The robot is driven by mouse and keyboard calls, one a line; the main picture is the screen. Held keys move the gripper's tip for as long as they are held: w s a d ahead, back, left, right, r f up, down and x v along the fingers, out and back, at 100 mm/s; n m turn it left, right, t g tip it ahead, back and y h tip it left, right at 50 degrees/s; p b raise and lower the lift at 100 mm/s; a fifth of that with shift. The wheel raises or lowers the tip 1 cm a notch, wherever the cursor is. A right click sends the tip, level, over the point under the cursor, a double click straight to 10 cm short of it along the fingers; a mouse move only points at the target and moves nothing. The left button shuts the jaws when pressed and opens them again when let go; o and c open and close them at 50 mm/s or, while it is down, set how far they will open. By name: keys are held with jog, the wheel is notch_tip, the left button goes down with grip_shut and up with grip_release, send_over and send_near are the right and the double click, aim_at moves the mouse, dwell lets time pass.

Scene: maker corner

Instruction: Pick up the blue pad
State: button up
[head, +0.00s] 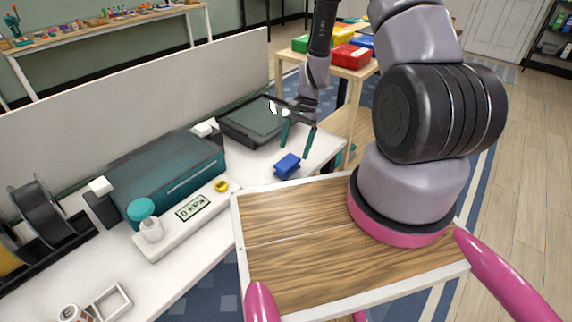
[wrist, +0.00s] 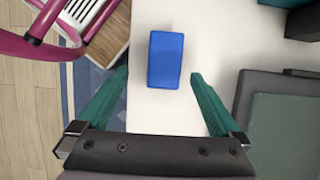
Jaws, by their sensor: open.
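The blue pad (head: 287,166) is a small blue block lying on the white worktop near its front edge. In the wrist view the blue pad (wrist: 166,60) lies ahead of the fingertips, roughly centred between them. My gripper (head: 297,141) is open and empty, with teal fingers pointing down, above and just behind the pad in the head view. In the wrist view my gripper (wrist: 161,74) has its fingers spread wider than the pad, apart from it.
A dark tray-like device (head: 252,121) stands close behind the pad; it also fills the right of the wrist view (wrist: 285,130). A teal-topped machine (head: 170,175) and a gauge strip (head: 190,212) stand to the left. The white worktop (wrist: 150,118) around the pad is bare.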

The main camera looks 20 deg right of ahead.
aim_at(288, 161)
jog(key=x, duration=0.7)
jog(key=shift+w+a, duration=0.2)
jog(key=shift+a, duration=0.15)
jog(key=c, duration=1.4)
jog(key=shift+c, duration=0.2)
jog(key=shift+r, duration=0.1)
notch_tip(288, 161, up, 10)
jog(key=shift+f, duration=0.1)
